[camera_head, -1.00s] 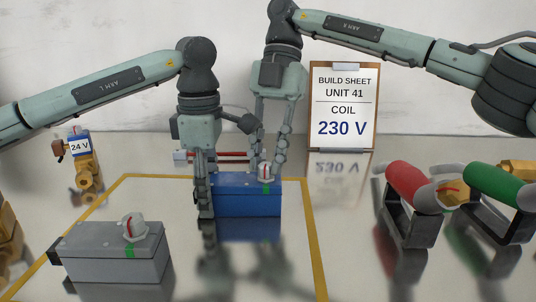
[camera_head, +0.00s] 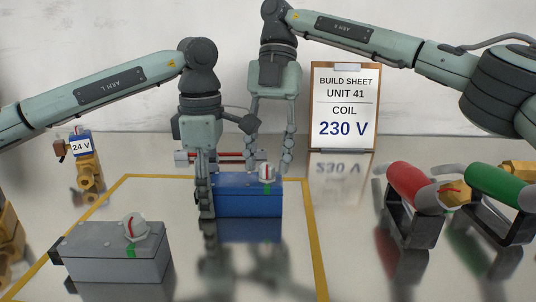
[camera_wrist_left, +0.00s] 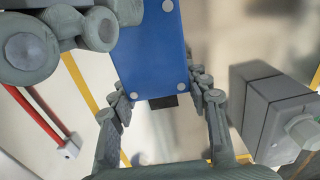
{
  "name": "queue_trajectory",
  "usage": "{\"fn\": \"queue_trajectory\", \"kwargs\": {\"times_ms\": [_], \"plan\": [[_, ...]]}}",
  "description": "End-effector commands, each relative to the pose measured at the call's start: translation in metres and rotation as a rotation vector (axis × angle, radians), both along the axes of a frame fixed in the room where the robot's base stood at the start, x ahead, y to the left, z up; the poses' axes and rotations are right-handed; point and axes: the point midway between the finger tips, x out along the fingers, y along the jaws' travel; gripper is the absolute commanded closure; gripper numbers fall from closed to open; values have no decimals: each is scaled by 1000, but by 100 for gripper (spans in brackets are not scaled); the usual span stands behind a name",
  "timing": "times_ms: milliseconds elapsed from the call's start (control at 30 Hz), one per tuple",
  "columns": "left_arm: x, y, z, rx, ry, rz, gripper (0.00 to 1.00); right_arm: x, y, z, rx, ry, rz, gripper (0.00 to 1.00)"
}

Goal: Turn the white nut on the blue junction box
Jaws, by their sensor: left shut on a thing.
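The blue junction box (camera_head: 245,200) stands inside the yellow outline, long side facing me. My left gripper (camera_head: 206,205) is shut on its left end; in the left wrist view its fingers flank the blue box (camera_wrist_left: 155,45). The white nut (camera_head: 264,170), with a red mark, sits on top near the box's right end, above a green mark (camera_head: 267,187). My right gripper (camera_head: 270,163) points down at the nut, its fingers apart on either side. Whether a finger touches the nut cannot be told.
A grey box (camera_head: 110,255) with a similar white nut stands front left. A brass valve tagged 24 V (camera_head: 82,147) stands behind it. Red (camera_head: 412,188) and green (camera_head: 495,187) handled items stand right. A build sheet (camera_head: 344,105) reading 230 V leans at the back.

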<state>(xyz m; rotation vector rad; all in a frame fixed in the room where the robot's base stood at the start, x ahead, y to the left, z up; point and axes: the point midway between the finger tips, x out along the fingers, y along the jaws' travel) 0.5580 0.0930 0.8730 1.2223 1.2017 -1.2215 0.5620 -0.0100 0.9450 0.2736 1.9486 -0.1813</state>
Motion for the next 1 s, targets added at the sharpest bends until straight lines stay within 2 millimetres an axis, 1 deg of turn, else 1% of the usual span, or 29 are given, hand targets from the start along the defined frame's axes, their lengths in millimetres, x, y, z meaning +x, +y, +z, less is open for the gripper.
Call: {"fn": "queue_trajectory", "kwargs": {"times_ms": [267,367,467,667,733,1000], "plan": [[0,0,0,0,1,0,89,0,0,0,0,0,-1,56],[0,0,0,-1,0,0,89,2,0,3,-1,-1,-1,56],[0,0,0,-1,0,0,89,6,-1,13,0,-1,-2,56],[0,0,0,-1,0,0,89,20,-5,51,-3,-9,-6,56],[0,0,0,-1,0,0,89,21,-5,52,-8,3,0,56],[0,0,0,-1,0,0,89,27,-8,67,-3,1,0,56]]}}
